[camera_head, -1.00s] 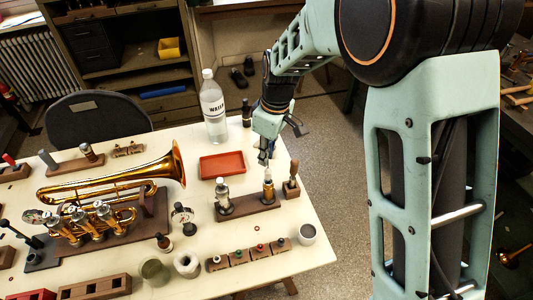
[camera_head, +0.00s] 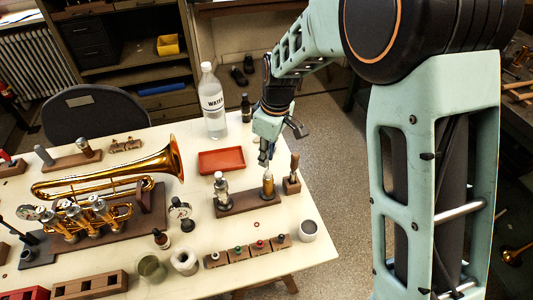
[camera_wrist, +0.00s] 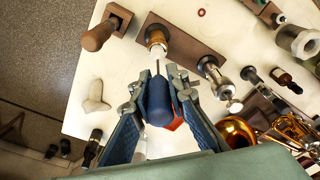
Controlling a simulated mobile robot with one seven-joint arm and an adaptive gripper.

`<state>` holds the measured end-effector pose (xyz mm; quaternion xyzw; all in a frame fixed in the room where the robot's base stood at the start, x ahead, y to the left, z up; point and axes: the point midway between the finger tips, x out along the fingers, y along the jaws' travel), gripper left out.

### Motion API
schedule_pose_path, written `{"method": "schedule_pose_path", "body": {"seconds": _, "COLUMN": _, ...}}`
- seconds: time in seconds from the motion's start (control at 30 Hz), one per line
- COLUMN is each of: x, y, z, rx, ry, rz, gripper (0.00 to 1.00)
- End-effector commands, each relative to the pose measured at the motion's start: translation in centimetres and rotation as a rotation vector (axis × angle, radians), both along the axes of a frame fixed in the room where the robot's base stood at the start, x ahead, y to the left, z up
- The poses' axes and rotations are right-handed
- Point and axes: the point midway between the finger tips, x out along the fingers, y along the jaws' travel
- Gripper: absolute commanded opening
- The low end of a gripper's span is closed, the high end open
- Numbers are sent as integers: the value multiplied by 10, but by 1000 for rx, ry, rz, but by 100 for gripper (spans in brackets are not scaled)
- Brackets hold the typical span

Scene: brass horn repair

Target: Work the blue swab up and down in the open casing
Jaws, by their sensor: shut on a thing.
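My gripper (camera_wrist: 158,92) is shut on the blue swab (camera_wrist: 158,104), holding its handle above the bench. A thin rod runs from the handle toward the open brass casing (camera_wrist: 156,38), and its end appears to be at or in the casing mouth; how deep it sits is hidden. In the head view my gripper (camera_head: 265,155) is right above the brass casing (camera_head: 268,187), which stands upright at the right end of a wooden block (camera_head: 243,203). The swab is hard to make out there.
A silver valve (camera_head: 221,190) stands on the same block. A wooden-handled tool (camera_head: 294,168) stands close right of the casing. A red tray (camera_head: 222,161) and a water bottle (camera_head: 213,105) are behind. The trumpet (camera_head: 110,180) lies left. A grey cup (camera_head: 308,230) is front right.

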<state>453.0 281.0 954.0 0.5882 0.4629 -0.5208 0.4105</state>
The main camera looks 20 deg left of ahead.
Motion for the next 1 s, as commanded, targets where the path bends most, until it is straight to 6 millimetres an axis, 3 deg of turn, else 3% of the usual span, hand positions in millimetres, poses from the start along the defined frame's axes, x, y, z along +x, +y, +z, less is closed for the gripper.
{"method": "schedule_pose_path", "body": {"seconds": 0.43, "x": 0, "y": 0, "z": -32, "rx": 0, "ry": 0, "rz": 2, "gripper": 0}}
{"method": "schedule_pose_path", "body": {"seconds": 1.0, "x": 0, "y": 1, "z": 3, "rx": 2, "ry": -2, "rz": 1, "gripper": 0}}
